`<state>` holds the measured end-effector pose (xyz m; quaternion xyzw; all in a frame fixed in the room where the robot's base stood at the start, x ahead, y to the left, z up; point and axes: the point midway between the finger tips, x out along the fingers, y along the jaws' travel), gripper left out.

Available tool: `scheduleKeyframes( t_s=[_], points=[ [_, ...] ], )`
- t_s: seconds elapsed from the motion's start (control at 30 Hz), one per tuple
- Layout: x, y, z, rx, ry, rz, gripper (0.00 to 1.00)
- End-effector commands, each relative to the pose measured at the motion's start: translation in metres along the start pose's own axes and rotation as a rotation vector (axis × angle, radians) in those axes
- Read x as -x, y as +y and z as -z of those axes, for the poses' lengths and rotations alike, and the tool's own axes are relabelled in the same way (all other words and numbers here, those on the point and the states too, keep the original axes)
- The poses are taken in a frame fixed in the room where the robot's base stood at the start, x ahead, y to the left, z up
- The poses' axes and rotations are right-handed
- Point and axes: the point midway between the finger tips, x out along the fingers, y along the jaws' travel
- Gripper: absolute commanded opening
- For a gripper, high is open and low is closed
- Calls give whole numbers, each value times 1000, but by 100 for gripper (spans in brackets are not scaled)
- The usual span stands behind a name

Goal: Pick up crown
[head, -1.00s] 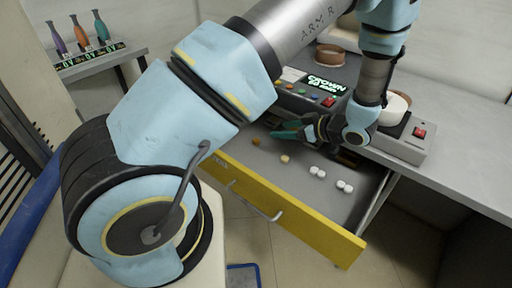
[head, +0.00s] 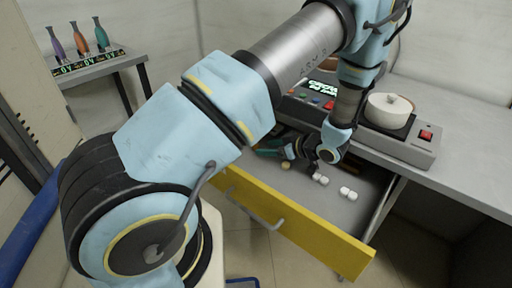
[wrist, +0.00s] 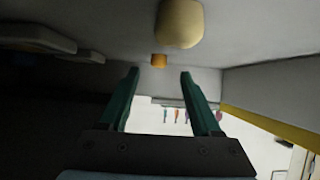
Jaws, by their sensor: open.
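The crowns are small pieces on the grey floor of the open drawer. White ones (head: 320,179) lie in the middle, and others (head: 348,193) lie to their right. A cream one (head: 286,165) lies close beside my gripper (head: 266,152). In the wrist view a cream piece (wrist: 180,22) looms large at the top edge, and a smaller orange piece (wrist: 159,60) shows farther off. My gripper (wrist: 160,73) is open, with two green fingers apart and nothing between them. It is low inside the drawer; its wrist hides part of the drawer's back.
The drawer's yellow front (head: 290,228) and side walls enclose the gripper. Above stands a grey desk with a lit console (head: 323,88) and a round white pot (head: 389,108). Coloured flasks (head: 78,38) stand on a shelf at left.

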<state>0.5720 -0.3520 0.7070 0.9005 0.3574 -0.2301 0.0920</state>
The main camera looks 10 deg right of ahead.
Motion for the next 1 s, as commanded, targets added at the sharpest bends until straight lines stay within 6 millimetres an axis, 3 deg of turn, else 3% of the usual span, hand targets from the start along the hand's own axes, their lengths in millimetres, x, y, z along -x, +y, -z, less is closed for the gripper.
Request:
scheduleKeyframes(
  t_s=[0.23,0.53,1.0],
  points=[
    [-34,2,1,0,1,2,65],
    [-41,2,0,1,1,1,65],
    [-40,2,0,1,0,1,13]
  ],
)
